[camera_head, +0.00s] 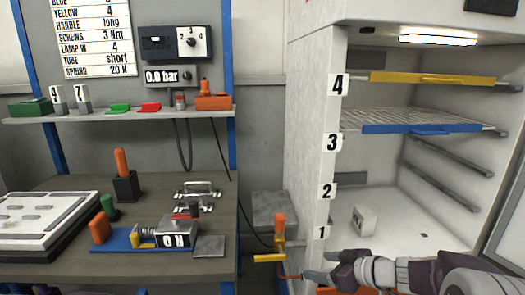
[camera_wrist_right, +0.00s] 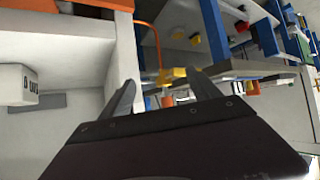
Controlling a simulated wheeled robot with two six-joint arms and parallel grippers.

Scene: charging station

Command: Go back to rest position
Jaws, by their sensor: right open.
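My right gripper (camera_head: 314,268) comes in from the lower right, in front of the white cabinet's left wall near label 1. Its two dark fingers stand apart in the right wrist view (camera_wrist_right: 160,80), with nothing held between them. My left gripper shows in neither view.
The white cabinet (camera_head: 306,130) has a yellow-edged shelf (camera_head: 430,78) at level 4 and a blue-edged rack (camera_head: 430,128) at level 3. A small white box (camera_head: 364,220) sits on its floor. A workbench (camera_head: 70,185) with tools stands left. An orange-handled valve (camera_head: 280,228) is close to the gripper.

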